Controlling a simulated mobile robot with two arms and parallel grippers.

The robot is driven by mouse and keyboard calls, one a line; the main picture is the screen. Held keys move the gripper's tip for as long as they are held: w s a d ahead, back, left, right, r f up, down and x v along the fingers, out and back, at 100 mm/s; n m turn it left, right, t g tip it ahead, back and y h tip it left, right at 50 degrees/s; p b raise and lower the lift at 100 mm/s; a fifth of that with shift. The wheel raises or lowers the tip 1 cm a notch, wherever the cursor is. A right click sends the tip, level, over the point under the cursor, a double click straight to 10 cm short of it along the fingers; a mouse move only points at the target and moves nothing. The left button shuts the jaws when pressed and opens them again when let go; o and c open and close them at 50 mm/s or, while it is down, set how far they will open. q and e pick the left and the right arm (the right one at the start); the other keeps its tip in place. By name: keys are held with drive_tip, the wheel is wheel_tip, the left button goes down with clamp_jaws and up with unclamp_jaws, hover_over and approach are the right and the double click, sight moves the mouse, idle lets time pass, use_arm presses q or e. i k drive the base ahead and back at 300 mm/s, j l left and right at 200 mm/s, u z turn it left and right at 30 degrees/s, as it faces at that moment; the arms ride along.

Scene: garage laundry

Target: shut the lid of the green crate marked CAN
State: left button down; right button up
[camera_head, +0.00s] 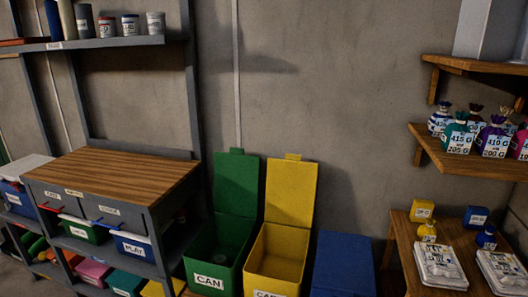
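Neither of my grippers is in view.
A yellow crate (276,264), its lid (291,192) also raised, stands right beside the green one. A blue crate (343,264) is further right. A wood-topped cabinet (115,174) stands at left; a low wooden table (403,248) with boxes stands at right.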

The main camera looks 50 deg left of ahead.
sight(236, 175)
drive_tip(key=u, duration=1.85)
drive_tip(key=i+j, duration=0.2)
drive_tip(key=i+j+u, duration=0.1)
drive_tip(key=i, duration=0.35)
drive_tip(key=j, duration=0.1)
